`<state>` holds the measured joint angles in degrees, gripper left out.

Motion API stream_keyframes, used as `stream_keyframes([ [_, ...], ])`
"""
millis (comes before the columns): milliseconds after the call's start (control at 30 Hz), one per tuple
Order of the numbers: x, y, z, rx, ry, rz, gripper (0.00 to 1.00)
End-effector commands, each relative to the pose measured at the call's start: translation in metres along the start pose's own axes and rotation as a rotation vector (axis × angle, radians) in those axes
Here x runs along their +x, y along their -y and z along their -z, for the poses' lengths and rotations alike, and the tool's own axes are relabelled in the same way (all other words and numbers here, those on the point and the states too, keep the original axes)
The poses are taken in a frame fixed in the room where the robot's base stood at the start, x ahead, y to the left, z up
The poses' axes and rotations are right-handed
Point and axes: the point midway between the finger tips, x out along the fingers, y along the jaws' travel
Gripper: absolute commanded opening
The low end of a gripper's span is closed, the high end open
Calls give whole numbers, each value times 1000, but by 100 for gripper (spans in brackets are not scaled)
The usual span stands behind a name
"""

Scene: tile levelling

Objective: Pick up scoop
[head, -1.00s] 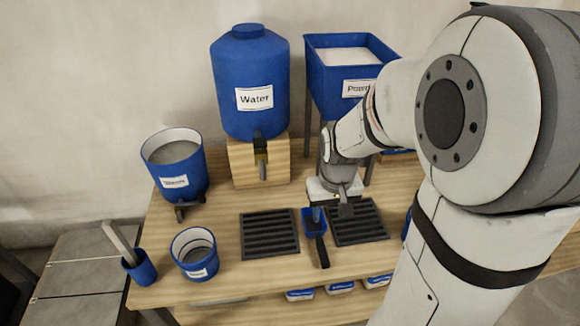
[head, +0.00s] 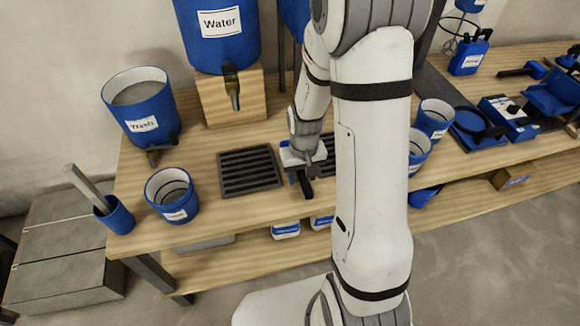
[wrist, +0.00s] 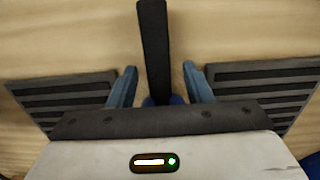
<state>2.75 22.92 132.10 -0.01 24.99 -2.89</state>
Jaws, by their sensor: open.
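The scoop lies on the wooden table between two black slotted grates. In the head view only its black handle (head: 306,188) shows clearly; its blue bowl is mostly hidden under my gripper (head: 300,168). In the wrist view the black handle (wrist: 153,45) runs from the top edge down between the two blue-grey fingers of my gripper (wrist: 158,82). The fingers are apart, with a gap on each side of the handle. A sliver of the blue bowl shows just above the gripper body.
The left grate (head: 249,170) lies beside the scoop; the right grate (wrist: 262,90) is close on the other side. A blue bucket (head: 172,196), a wash bucket (head: 142,108) and a water tank (head: 218,38) stand left. More blue tools (head: 505,115) lie at right.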

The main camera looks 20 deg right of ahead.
Motion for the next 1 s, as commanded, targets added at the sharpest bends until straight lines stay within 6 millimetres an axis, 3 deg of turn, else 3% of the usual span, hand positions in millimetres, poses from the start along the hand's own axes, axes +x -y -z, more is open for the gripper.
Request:
stream_keyframes([
  [267,4,0,0,1,0,0,45],
  [800,3,-1,0,2,0,0,1],
  [1000,3,-1,0,2,-1,0,0],
])
